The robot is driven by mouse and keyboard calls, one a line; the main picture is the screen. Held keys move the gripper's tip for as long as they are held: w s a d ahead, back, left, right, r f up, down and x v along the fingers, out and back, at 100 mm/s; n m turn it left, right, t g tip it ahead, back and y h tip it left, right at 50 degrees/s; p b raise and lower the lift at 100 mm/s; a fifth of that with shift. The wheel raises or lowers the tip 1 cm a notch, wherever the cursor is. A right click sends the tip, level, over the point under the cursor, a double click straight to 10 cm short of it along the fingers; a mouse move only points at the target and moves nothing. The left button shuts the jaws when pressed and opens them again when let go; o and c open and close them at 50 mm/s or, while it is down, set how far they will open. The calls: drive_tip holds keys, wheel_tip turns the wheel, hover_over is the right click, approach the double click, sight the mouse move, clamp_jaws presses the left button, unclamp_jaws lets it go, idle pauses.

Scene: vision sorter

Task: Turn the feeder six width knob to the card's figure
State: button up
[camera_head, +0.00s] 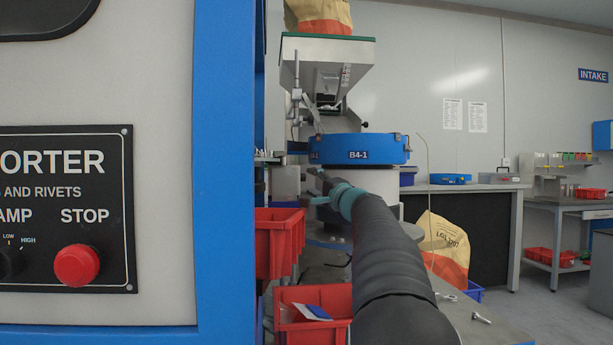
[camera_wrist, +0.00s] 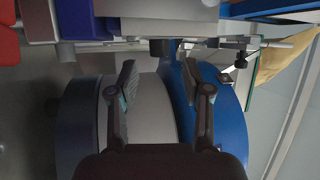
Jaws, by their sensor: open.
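My gripper (camera_wrist: 159,72) is open and empty in the wrist view, its two dark fingers apart. A short black knob-like cylinder (camera_wrist: 160,47) sticks out from a grey rail just beyond the gap between the fingertips; it looks apart from both. I cannot tell whether it is the feeder six width knob, and no figure is readable on it. A smaller dark knob (camera_wrist: 241,61) is to its right. In the head view the blue feeder bowl (camera_head: 362,149) is labelled B4-1; my arm reaches toward its base and the gripper's fingers cannot be made out. No card figure is readable.
The blue bowl rim (camera_wrist: 217,120) and its grey base (camera_wrist: 150,110) lie close behind my fingers. In the head view, red bins (camera_head: 277,243) stand left of my arm, beside a large blue-framed cabinet (camera_head: 224,180). A hopper (camera_head: 325,62) hangs above the bowl.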

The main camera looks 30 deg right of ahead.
sight(302, 177)
drive_tip(key=shift+p+x, duration=0.55)
drive_tip(key=shift+x, duration=1.25)
drive_tip(key=shift+f, duration=0.1)
clamp_jaws()
